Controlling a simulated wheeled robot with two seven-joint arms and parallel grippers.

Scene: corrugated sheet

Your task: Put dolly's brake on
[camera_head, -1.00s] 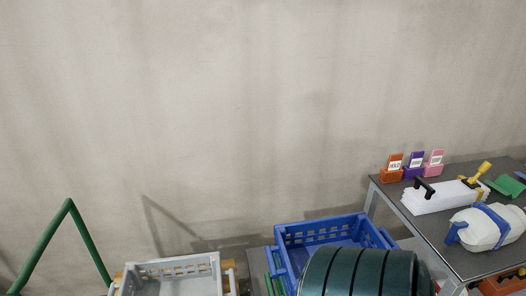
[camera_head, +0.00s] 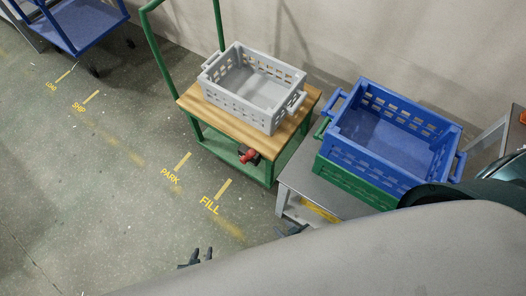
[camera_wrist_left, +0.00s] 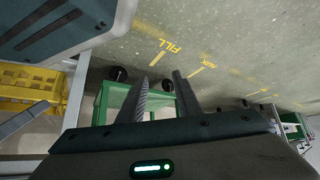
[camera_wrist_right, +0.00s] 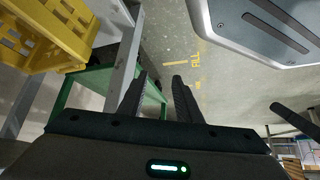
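The dolly (camera_head: 188,104) has a green frame, a wooden top and a tall green handle. It stands near the yellow PARK and FILL floor markings. A small red and black part (camera_head: 248,155), which looks like the brake, sits at its near side below the top; I cannot tell its setting. My left gripper (camera_head: 195,257) is open and empty, in front of the dolly and lower in the picture. My right gripper (camera_head: 293,229) is mostly hidden by my body, near the grey table's leg. Its fingers are apart and empty in the right wrist view (camera_wrist_right: 160,95).
A grey crate (camera_head: 268,119) rests on the dolly. A grey table (camera_head: 293,180) right of it carries a blue crate (camera_head: 385,165) on a green one (camera_head: 345,180). A blue cart (camera_head: 85,45) stands at the far left. The floor left of the dolly is clear.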

